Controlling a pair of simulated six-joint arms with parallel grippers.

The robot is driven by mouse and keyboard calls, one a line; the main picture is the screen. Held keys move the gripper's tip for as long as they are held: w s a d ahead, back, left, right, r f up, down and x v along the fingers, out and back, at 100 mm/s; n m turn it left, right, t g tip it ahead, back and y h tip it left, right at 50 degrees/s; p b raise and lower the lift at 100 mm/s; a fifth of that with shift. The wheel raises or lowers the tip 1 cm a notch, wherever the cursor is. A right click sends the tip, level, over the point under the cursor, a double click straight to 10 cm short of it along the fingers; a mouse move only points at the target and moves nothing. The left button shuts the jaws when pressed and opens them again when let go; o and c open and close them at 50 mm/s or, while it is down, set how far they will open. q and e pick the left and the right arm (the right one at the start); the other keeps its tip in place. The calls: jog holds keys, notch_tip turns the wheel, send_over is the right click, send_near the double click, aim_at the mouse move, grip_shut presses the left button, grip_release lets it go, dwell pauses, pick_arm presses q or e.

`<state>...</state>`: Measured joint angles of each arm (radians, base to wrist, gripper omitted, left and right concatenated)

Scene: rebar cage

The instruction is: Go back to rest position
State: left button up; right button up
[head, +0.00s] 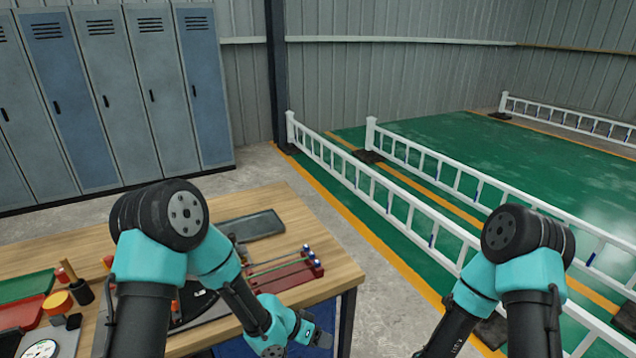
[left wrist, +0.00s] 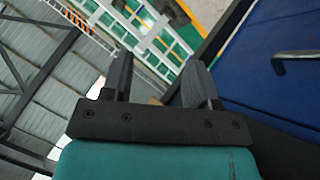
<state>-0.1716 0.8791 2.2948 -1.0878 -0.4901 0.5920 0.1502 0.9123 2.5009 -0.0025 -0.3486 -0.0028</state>
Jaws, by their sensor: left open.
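My left gripper (head: 318,337) hangs low by the front right side of the wooden workbench (head: 345,272). In the left wrist view its two dark fingers (left wrist: 162,78) stand apart with nothing between them. My left arm bends over the bench and partly hides what lies on it. My right arm is bent at the lower right, over the floor beside the bench. Its forearm runs down out of the picture, so the right gripper is hidden.
On the bench are a red rack with rods (head: 290,274), a dark tray (head: 252,226), a green tray (head: 25,286) and an orange cylinder (head: 57,302). A blue panel with a handle (left wrist: 275,85) is close beside the left gripper. White fences (head: 385,200) and lockers (head: 110,100) stand behind.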

pick_arm(q)
jog(key=s+a+f+n+y, duration=0.2)
jog(key=s+a+f+n, duration=0.2)
jog(key=s+a, duration=0.4)
jog(key=s+a+f+n+y, duration=0.3)
jog(key=s+a+f, duration=0.4)
jog(key=a, duration=0.7)
jog(key=shift+s+n+g, duration=0.3)
jog(key=shift+s+n, duration=0.2)
jog(key=shift+n, duration=0.4)
